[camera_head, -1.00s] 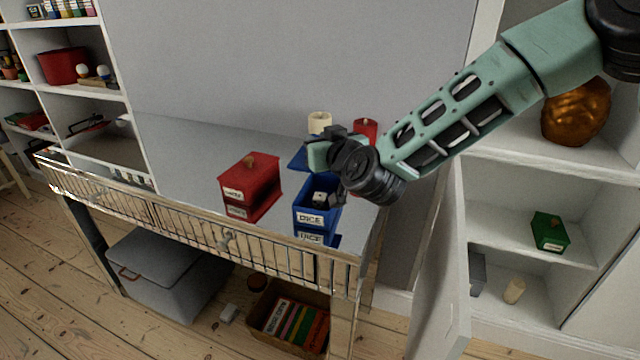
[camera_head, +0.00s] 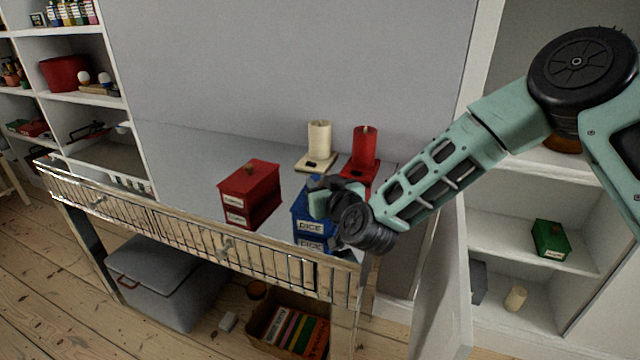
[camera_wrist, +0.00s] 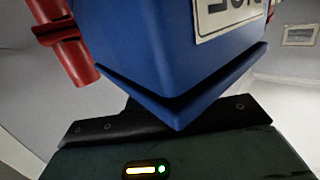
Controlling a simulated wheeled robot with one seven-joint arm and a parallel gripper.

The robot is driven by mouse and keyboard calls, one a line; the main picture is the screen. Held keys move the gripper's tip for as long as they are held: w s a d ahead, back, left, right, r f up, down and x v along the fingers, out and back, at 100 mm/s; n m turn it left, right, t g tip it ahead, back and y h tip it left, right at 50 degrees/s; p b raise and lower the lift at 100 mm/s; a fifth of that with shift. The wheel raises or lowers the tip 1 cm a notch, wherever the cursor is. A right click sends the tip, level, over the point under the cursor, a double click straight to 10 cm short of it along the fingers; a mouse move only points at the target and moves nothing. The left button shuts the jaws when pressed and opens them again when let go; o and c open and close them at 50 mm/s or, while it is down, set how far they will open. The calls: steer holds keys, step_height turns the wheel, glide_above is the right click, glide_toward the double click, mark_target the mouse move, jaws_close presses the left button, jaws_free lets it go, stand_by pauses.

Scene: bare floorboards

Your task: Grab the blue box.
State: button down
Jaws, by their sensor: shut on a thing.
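The blue box (camera_head: 303,222) with a DICE label stands on the right end of the grey-topped table (camera_head: 190,165). My gripper (camera_head: 322,200) is at its top, coming from the right, and hides much of the box's upper right side. The jaws are shut, by the look of it on the blue box's lid, which now sits on or close over the box. In the wrist view the blue box (camera_wrist: 165,45) fills the middle, with part of its white label and a projecting lid edge close to my black jaws. The exact grip is hidden.
A red lidded box (camera_head: 250,195) stands left of the blue one. A cream candle (camera_head: 319,140) and a red candle (camera_head: 364,148) stand just behind. An open white cabinet door (camera_head: 443,290) is to the right. The table's left half is clear.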

steer(key=c, duration=1.2)
jaws_free()
steer(key=shift+f, duration=0.15)
steer(key=shift+c, duration=0.2)
